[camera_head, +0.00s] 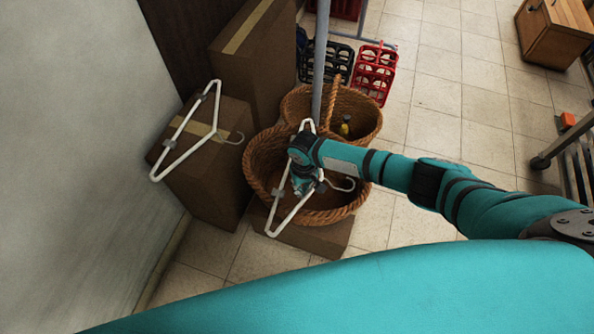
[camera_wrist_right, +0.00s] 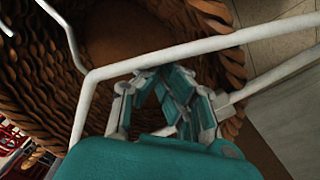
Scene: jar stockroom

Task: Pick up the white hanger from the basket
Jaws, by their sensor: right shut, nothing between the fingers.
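The white hanger (camera_head: 292,213) rests slanted across the brown woven basket (camera_head: 254,172), its lower corner past the near rim and its hook inside to the right. My right gripper (camera_head: 303,188) is over the basket, at the hanger. In the right wrist view its fingers (camera_wrist_right: 165,78) are closed together with nothing between them. The white hanger's bar (camera_wrist_right: 200,47) runs just past the fingertips; I cannot tell if they touch. My arm hides part of the hanger in the head view. My left gripper is not in view.
A second white hanger (camera_head: 188,150) lies on a cardboard box (camera_head: 205,192) at left, by the wall. Another woven basket (camera_head: 365,110) adjoins behind, with a grey pole (camera_head: 320,65) beside it. Red (camera_head: 374,72) and black crates stand behind.

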